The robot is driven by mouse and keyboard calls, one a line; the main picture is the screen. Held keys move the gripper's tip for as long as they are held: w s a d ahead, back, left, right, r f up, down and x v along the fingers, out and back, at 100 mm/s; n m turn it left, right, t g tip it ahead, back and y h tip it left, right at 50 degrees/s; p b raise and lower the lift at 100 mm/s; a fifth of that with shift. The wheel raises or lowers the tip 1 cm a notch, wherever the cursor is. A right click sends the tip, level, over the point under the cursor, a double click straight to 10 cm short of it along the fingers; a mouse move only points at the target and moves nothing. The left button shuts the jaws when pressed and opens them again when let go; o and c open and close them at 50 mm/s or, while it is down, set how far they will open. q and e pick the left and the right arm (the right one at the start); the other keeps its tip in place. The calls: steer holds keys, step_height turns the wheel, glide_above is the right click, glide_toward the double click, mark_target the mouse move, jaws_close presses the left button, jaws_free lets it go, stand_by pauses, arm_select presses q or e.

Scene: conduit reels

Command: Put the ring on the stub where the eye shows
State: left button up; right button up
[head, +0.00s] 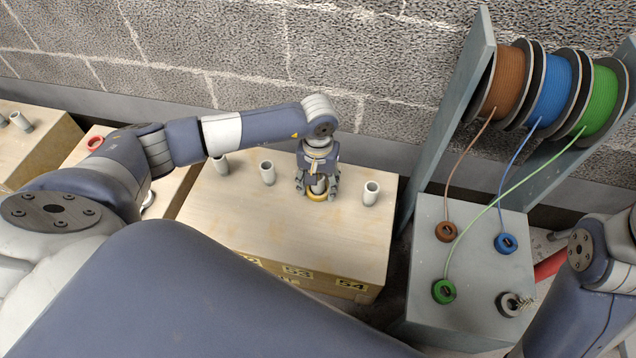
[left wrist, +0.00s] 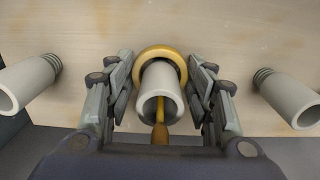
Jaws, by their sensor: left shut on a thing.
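A yellow ring (left wrist: 181,66) is around a grey stub (left wrist: 154,79) near its base in the left wrist view. My left gripper (left wrist: 160,80) is shut on the ring, one finger on each side. A yellow-orange piece (left wrist: 160,133) shows at that stub's open mouth; I cannot tell whether it is the eye. In the head view my left gripper (head: 317,187) points down over the wooden box, with the ring (head: 317,197) low between its fingers. Other stubs (head: 267,173), (head: 371,193), (head: 220,165) stand in the same row. My right gripper is out of view.
The wooden box (head: 240,215) has a bare front top and number labels. A red ring (head: 95,142) lies on the left. Brown, blue and green reels (head: 553,90) hang at the right, their lines running to pucks on a grey box (head: 475,270). A brick wall stands behind.

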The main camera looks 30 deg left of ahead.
arm_select(q)
steer(key=o, duration=0.9)
steer(key=shift+o, duration=0.5)
steer(key=shift+o, duration=1.8)
steer(key=shift+r, duration=0.1)
